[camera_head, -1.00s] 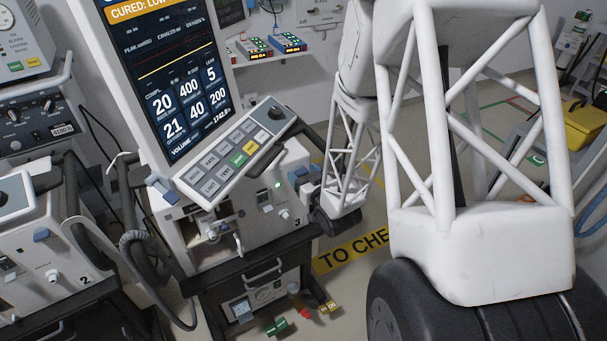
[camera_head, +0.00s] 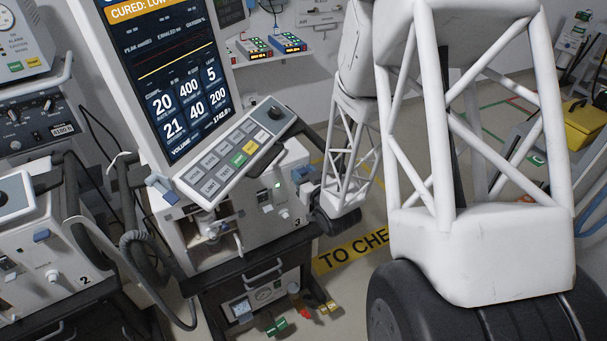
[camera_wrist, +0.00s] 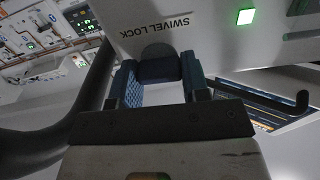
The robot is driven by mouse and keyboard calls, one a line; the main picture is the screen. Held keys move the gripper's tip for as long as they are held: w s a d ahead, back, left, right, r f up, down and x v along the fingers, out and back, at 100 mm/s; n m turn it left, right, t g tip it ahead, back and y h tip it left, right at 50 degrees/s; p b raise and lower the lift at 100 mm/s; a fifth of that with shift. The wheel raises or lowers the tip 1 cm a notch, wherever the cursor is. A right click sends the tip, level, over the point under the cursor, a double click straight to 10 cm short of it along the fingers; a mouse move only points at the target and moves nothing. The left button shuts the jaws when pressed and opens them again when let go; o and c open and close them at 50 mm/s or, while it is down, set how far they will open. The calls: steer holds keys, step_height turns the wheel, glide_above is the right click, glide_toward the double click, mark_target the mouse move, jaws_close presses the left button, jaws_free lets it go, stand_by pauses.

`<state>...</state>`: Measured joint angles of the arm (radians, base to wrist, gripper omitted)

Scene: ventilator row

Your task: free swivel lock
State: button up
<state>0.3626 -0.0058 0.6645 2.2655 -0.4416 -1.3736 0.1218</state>
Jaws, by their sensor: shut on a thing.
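The swivel lock (camera_wrist: 160,66) is a dark knob at the edge of a pale housing, just under the printed words SWIVEL LOCK, in the wrist view. My gripper (camera_wrist: 159,76) is shut on it, with one blue ribbed finger on each side. The fingers hide the knob's sides. In the head view, ventilator 3 (camera_head: 262,205) stands left of my white lattice arm, with its tilted screen (camera_head: 178,75) and keypad (camera_head: 235,155) above. The knob and fingertips cannot be made out clearly there.
A black bar (camera_wrist: 265,100) juts out on the right in the wrist view. Ventilator 2 (camera_head: 60,255), with a grey hose (camera_head: 140,260), stands at left. A wall shelf (camera_head: 275,56) holds small devices. Floor shows beside the yellow strip (camera_head: 350,250).

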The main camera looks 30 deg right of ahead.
steer(key=m, duration=0.9)
steer(key=shift+d, duration=0.1)
steer(key=m, duration=0.8)
steer(key=shift+f+m, duration=0.1)
steer(key=shift+m, duration=0.2)
stand_by(0.3)
steer(key=o, duration=0.9)
